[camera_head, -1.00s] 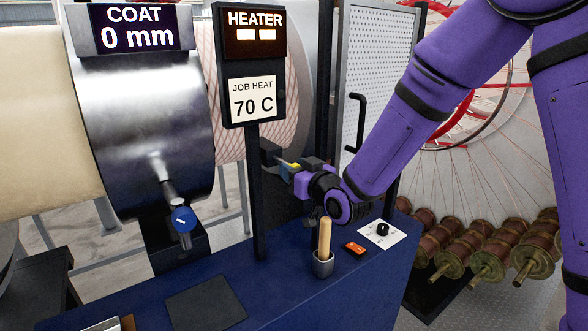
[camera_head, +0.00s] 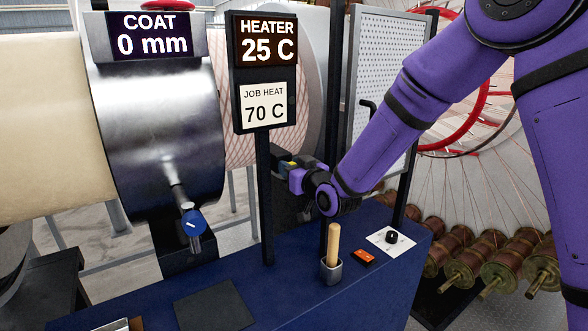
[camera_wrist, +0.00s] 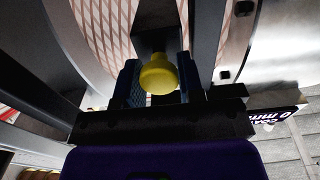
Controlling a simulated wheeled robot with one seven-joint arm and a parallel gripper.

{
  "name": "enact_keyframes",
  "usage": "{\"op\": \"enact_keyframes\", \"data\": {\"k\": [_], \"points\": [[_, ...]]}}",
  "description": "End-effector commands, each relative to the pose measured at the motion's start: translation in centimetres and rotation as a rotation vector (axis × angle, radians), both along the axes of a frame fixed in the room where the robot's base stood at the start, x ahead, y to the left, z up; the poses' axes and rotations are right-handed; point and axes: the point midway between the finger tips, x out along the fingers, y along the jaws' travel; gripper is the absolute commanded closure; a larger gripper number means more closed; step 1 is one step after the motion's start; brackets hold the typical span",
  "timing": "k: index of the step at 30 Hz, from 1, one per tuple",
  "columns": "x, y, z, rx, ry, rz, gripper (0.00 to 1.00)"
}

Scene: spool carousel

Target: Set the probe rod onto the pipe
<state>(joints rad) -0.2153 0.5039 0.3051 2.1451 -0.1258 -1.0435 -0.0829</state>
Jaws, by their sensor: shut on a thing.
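The probe rod shows in the wrist view as a round yellow end (camera_wrist: 158,76) between my two fingers. My gripper (camera_wrist: 157,84) is shut on it. The rod's far end is hidden there. The pipe (camera_head: 232,150) has a pale, diamond-patterned surface, which also fills the top of the wrist view (camera_wrist: 100,22). I cannot see whether the rod touches the pipe. The heater display (camera_head: 266,52) reads 25 C.
A dark post (camera_head: 265,200) stands close to my gripper. A metal collar (camera_head: 155,130) surrounds the pipe at left.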

Motion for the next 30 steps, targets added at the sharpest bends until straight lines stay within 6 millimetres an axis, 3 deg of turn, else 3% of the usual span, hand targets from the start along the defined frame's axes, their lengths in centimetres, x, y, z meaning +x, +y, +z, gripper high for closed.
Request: {"op": "enact_keyframes", "data": {"k": [1, 3, 4, 14, 30], "points": [[0.1, 0.1, 0.2, 0.002, -0.003, -0.001, 0.58], [0.1, 0.1, 0.2, 0.002, -0.003, -0.001, 0.42], [0.1, 0.1, 0.2, 0.002, -0.003, -0.001, 0.40], [-0.2, -0.2, 0.1, 0.001, -0.002, -0.001, 0.40], [-7.4, -5.0, 0.1, 0.001, -0.003, -0.001, 0.40]]}}
